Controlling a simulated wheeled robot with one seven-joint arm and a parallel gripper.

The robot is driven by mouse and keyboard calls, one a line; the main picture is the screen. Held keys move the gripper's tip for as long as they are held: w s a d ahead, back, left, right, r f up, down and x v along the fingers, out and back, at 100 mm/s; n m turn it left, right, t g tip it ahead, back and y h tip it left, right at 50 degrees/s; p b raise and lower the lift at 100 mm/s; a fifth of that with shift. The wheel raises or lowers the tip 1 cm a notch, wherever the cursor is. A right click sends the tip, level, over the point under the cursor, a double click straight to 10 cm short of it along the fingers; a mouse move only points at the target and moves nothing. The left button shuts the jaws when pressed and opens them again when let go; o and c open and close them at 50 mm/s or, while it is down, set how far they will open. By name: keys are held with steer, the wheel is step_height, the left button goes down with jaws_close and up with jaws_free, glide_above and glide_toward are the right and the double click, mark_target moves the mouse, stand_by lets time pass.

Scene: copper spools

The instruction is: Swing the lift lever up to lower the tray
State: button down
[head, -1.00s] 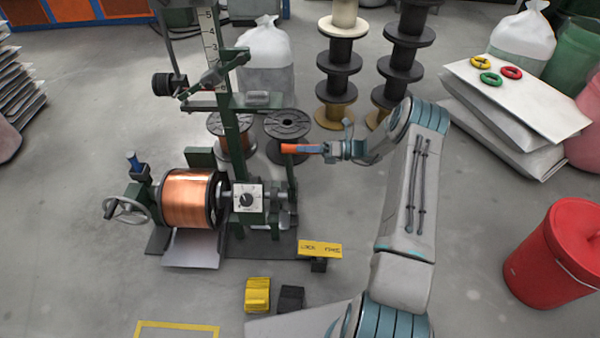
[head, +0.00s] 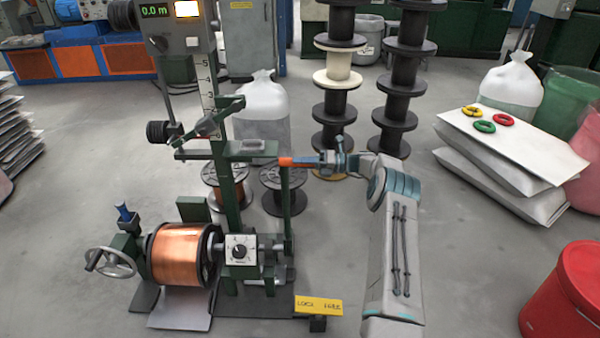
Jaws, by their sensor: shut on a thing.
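The green winding machine (head: 232,205) stands left of centre with a copper spool (head: 177,255) mounted at its left. A pale grey tray plate (head: 181,310) shows under the spool. I cannot tell whether the two touch. The lift lever (head: 287,205) is a dark green upright bar on the machine's right, with an orange handle (head: 299,162) at its top. My gripper (head: 324,161) comes from the right and is shut on the orange handle's right end. The fingertips are small and partly hidden.
A yellow sign (head: 318,306) stands at the lever's foot. Spools on the floor (head: 286,190) sit behind the lever, and stacked spools (head: 337,80) stand behind my gripper. A red bin (head: 568,295) is at right. Floor between my arm and the bin is clear.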

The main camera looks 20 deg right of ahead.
steer(key=shift+w+d, duration=0.25)
steer(key=shift+w, duration=0.1)
stand_by(0.3)
steer(key=c, duration=1.1)
jaws_free()
steer(key=shift+d, duration=0.1)
steer(key=shift+a, duration=0.2)
steer(key=b+v, duration=0.2)
steer(key=v, duration=1.2)
steer(key=shift+r, duration=0.1)
